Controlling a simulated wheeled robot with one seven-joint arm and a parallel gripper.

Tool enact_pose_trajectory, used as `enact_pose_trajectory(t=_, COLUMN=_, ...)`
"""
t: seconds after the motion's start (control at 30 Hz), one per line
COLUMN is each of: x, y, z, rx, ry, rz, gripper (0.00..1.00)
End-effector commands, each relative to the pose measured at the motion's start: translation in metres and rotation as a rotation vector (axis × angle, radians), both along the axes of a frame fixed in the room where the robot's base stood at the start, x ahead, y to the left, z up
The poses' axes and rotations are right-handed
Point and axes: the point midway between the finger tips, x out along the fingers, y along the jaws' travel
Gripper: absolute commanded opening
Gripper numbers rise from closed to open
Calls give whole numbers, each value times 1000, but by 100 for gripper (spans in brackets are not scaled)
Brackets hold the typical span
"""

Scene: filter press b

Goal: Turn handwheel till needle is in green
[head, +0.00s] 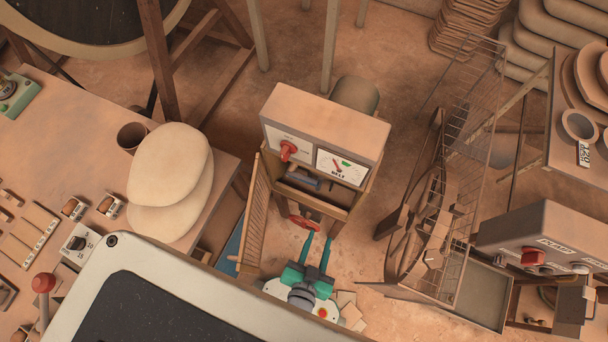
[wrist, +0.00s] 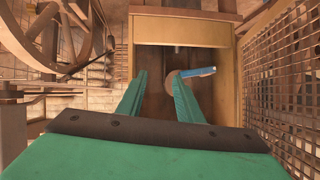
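The press cabinet (head: 325,122) carries a white dial gauge (head: 341,167) with small red and green marks on its face. The needle is too small to read against the green. A red handwheel (head: 300,222) sits low at the cabinet's open front, partly hidden behind my gripper. My gripper (head: 319,237) has green fingers, apart and empty, with tips just right of the handwheel. In the wrist view, my gripper (wrist: 158,75) is open toward the cabinet's recess. A brownish rounded thing (wrist: 171,86) shows by one finger; I cannot tell if it is the wheel.
A blue-handled tool (head: 303,177) lies on the cabinet shelf; its handle (wrist: 198,72) shows in the wrist view. A slatted wooden panel (head: 256,212) flanks the cabinet at left. A red knob (head: 288,150) is left of the gauge. A wire rack (head: 462,215) stands to the right.

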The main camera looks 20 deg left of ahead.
Motion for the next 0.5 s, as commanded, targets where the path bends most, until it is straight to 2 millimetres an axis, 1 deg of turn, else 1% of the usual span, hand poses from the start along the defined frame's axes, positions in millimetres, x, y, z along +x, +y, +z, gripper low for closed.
enact_pose_trajectory(t=0.03, x=8, y=3, z=-10, rx=-7, ry=42, rz=9, gripper=33)
enact_pose_trajectory(t=0.17, x=24, y=12, z=-52, rx=-15, ry=195, rz=33, gripper=33)
enact_pose_trajectory(t=0.2, x=29, y=16, z=-66, rx=-14, ry=248, rz=39, gripper=33)
enact_pose_trajectory(t=0.3, x=40, y=25, z=-100, rx=-13, ry=375, rz=52, gripper=33)
enact_pose_trajectory(t=0.4, x=50, y=35, z=-127, rx=-13, ry=496, rz=61, gripper=33)
enact_pose_trajectory(t=0.5, x=60, y=45, z=-149, rx=-17, ry=616, rz=66, gripper=33)
